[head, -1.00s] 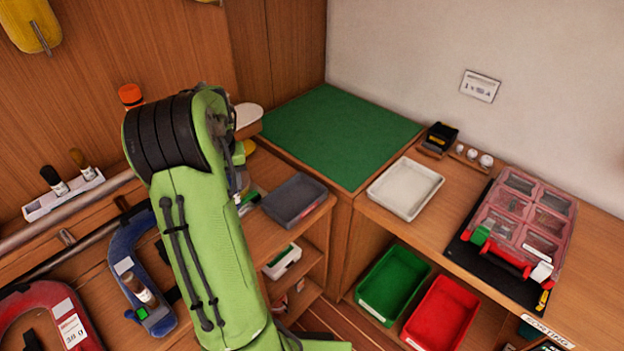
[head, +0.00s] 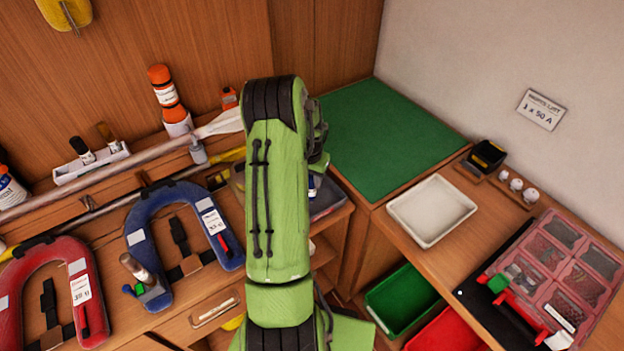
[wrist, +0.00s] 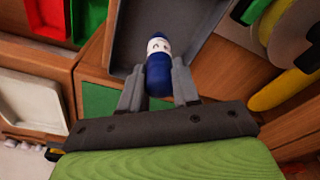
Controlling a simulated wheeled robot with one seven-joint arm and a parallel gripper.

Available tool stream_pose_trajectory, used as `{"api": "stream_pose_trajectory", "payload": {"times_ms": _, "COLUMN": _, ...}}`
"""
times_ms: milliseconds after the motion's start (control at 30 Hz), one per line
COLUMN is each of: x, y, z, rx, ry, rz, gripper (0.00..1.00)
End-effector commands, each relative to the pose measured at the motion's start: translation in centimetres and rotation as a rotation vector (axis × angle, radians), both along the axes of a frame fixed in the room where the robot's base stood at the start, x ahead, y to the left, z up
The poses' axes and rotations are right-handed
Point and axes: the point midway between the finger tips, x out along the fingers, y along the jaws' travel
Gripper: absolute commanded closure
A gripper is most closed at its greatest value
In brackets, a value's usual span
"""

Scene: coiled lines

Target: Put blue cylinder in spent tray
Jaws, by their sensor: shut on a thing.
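The blue cylinder (wrist: 159,70), with a white printed band, is held between the fingers of my gripper (wrist: 158,84) in the wrist view. The cylinder's far end overlaps a dark grey tray (wrist: 122,45) in that view; I cannot tell whether it touches the tray. In the head view my arm hides most of the gripper, and a small blue bit of the cylinder (head: 315,183) shows beside it. The grey tray (head: 330,203) is partly hidden there by my arm. No label marks a tray as the spent tray.
A white tray (head: 432,211) sits on the right bench, near a clear-lidded case (head: 560,270). Green (head: 402,300) and red (head: 445,332) bins stand below. Blue (head: 180,225) and red (head: 50,290) horseshoe-shaped items lie left. A green mat (head: 390,140) is bare.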

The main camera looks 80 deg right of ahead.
Motion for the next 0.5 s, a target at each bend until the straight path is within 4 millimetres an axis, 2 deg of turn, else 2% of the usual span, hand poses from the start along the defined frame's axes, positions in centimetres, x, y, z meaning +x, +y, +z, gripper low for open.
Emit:
{"api": "stream_pose_trajectory", "payload": {"times_ms": 33, "x": 0.01, "y": 0.01, "z": -0.49, "rx": 0.0, "ry": 0.0, "rz": 0.0, "gripper": 1.0}}
{"api": "stream_pose_trajectory", "payload": {"times_ms": 367, "x": 0.04, "y": -0.04, "z": -0.95, "rx": -0.002, "ry": -0.001, "rz": 0.001, "gripper": 1.0}}
{"api": "stream_pose_trajectory", "payload": {"times_ms": 400, "x": 0.03, "y": -0.02, "z": -0.89, "rx": -0.001, "ry": -0.001, "rz": 0.001, "gripper": 0.65}}
{"api": "stream_pose_trajectory", "payload": {"times_ms": 500, "x": 0.04, "y": -0.02, "z": -0.82, "rx": -0.001, "ry": -0.001, "rz": 0.001, "gripper": 0.49}}
